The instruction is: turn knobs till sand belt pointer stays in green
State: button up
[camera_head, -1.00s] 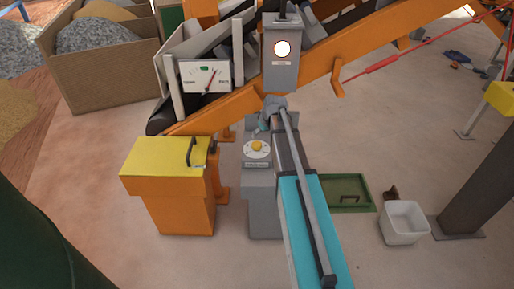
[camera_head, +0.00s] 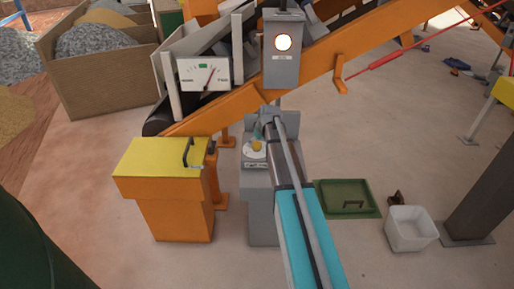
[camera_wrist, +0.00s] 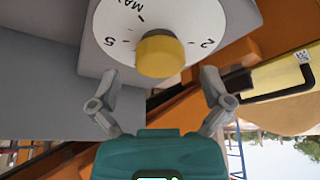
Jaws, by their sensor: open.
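The gauge (camera_head: 204,74) has a white face with a green mark at its top. Its dark pointer leans right, with its tip a little right of the green mark. A yellow knob (camera_head: 256,146) sits on a white dial on a grey pedestal (camera_head: 262,205). In the wrist view the knob (camera_wrist: 160,55) is close, with "MAX", "5" and "2" on its dial. My gripper (camera_wrist: 160,80) is open, its fingers apart on both sides below the knob, not closed on it. In the head view my gripper (camera_head: 264,128) is just above the dial and partly covers it.
A grey box with a lit round lamp (camera_head: 283,42) stands behind. An orange cabinet with a yellow top (camera_head: 160,160) and black handle is left of the pedestal. A green tray (camera_head: 335,205) and white bin (camera_head: 410,232) are on the floor at right. The orange conveyor frame (camera_head: 235,105) crosses behind.

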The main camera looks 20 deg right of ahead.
jog(key=shift+w+f+b, duration=0.2)
jog(key=shift+f+b, duration=0.1)
jog(key=shift+f, duration=0.15)
jog(key=c, duration=1.2)
